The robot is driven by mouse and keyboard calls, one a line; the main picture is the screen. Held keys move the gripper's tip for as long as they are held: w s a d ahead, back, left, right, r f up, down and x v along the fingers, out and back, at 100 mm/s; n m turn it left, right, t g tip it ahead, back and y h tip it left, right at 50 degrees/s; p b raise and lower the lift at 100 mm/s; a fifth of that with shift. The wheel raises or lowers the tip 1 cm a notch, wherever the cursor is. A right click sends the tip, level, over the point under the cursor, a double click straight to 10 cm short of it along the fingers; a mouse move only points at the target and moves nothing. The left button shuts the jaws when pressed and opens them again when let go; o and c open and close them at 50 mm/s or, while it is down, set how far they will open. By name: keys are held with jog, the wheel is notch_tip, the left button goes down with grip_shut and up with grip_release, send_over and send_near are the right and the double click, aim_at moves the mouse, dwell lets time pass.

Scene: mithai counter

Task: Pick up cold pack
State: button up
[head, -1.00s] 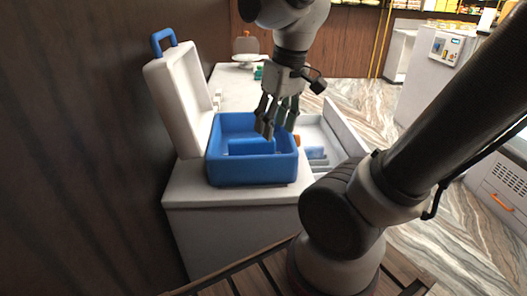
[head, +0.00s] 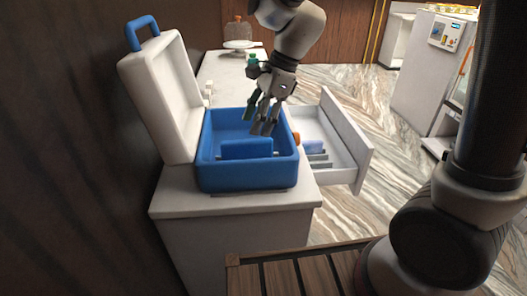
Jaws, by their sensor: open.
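A blue cooler box (head: 246,178) with its white lid (head: 160,100) raised stands open on the white counter. A blue slab (head: 247,149), which looks like a cold pack, stands inside it. A paler blue flat pack (head: 313,147) lies in the open white drawer (head: 345,165) to the right; I cannot tell which one the task means. My gripper (head: 262,127) points down over the cooler's right half, above and behind the blue slab. It is open and empty, with its fingertips near the opening; their exact height is unclear.
The drawer juts out right of the cooler, with grey dividers inside. A small orange thing (head: 297,138) sits at the cooler's right side. Dark wall panels close off the left.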

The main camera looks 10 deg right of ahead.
aim_at(249, 140)
jog(key=shift+m, duration=0.9)
jog(key=shift+a+f, duration=0.15)
jog(key=shift+f, duration=0.15)
jog(key=shift+x, duration=3.6)
jog(key=shift+a, duration=0.1)
jog(key=shift+f, duration=0.2)
jog(key=shift+c, duration=0.4)
grip_shut()
